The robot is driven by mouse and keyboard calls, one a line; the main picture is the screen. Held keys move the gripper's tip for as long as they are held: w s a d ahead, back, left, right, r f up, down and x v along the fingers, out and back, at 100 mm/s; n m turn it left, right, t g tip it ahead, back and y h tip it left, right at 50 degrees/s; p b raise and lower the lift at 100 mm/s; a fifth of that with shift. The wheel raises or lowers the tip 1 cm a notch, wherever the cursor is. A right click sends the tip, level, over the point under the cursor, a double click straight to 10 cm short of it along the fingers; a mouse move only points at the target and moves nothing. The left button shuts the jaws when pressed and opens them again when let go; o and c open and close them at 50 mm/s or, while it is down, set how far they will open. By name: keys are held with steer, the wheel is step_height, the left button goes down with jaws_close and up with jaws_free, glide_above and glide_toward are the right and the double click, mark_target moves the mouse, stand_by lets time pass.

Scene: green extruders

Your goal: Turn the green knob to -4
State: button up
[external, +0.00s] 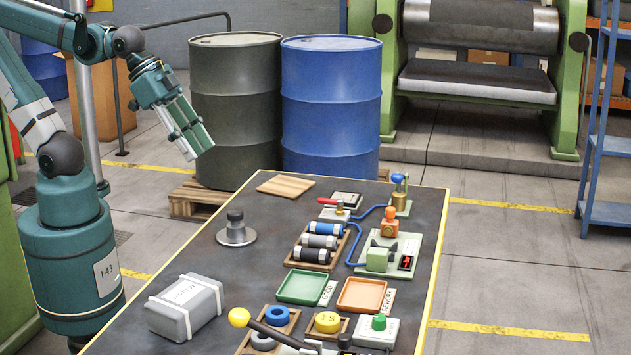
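A green knob (379,322) sits on a pale grey box (374,335) near the front right edge of the dark table. Any scale or number around it is too small to read. Another green block (378,259) with a dark lever stands further back on a pale green plate, beside a small black display (405,262) with a red sign. My gripper (200,150) hangs in the air beyond the table's left edge, far from the knob and pointing down to the right. It touches nothing visible. Its fingers lie close together, and I cannot tell whether they are apart.
A green tray (303,287) and an orange tray (362,295) lie behind the knob. A grey canister (186,308) and a metal weight (236,230) stand left. Barrels stand behind the table.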

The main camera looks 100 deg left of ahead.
steer(key=w+d+r+m+g+p, duration=0.1)
steer(key=w+d+r+p, duration=0.15)
steer(key=w, duration=0.75)
steer(key=w+d+r+m+g+p, duration=0.1)
steer(key=w+d, duration=0.3)
steer(key=w, duration=0.5)
steer(key=w+d+r+m+g+p, duration=0.1)
steer(key=w+d+r+g+p, duration=0.15)
steer(key=w, duration=0.75)
steer(key=w+d+f+m+p, duration=0.1)
steer(key=w+d+f, duration=0.3)
steer(key=w+f, duration=0.2)
steer(key=w+d+f+m+g+p, duration=0.1)
steer(key=w+d+f, duration=0.4)
steer(key=w+f, duration=0.2)
steer(key=w+d+f+m+g+p, duration=0.1)
steer(key=w+d+f, duration=0.4)
steer(key=w+f, duration=0.1)
steer(key=shift+w+f+g+p, duration=0.25)
steer(key=shift+w+p, duration=0.15)
steer(key=shift+w, duration=0.4)
steer(key=shift+w+d+f, duration=0.15)
steer(key=shift+d+f, duration=0.1)
steer(key=shift+f, duration=0.1)
